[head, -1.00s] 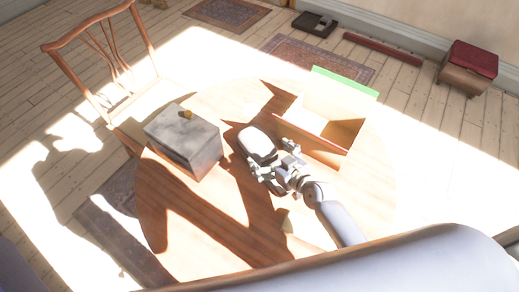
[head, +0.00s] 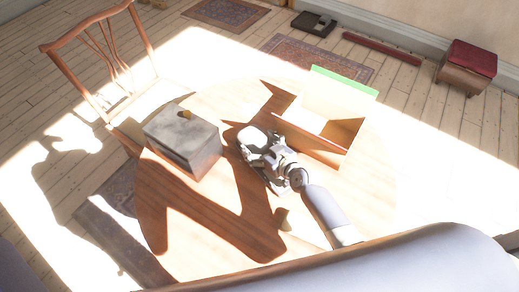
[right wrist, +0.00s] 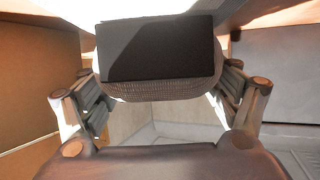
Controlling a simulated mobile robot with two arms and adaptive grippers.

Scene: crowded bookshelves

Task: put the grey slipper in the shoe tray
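The grey slipper (head: 254,134) looks pale in the sun and lies on the round wooden table in the head view. In the right wrist view the slipper (right wrist: 160,88) fills the upper middle, with a dark flat patch facing me. My right gripper (head: 258,157) is at the slipper's near end. Its fingers (right wrist: 162,102) are spread, one on each side of the slipper; firm contact does not show. My left gripper is out of view.
The table's (head: 225,225) near part is mostly clear. A wooden chair (head: 100,60) stands at the back left.

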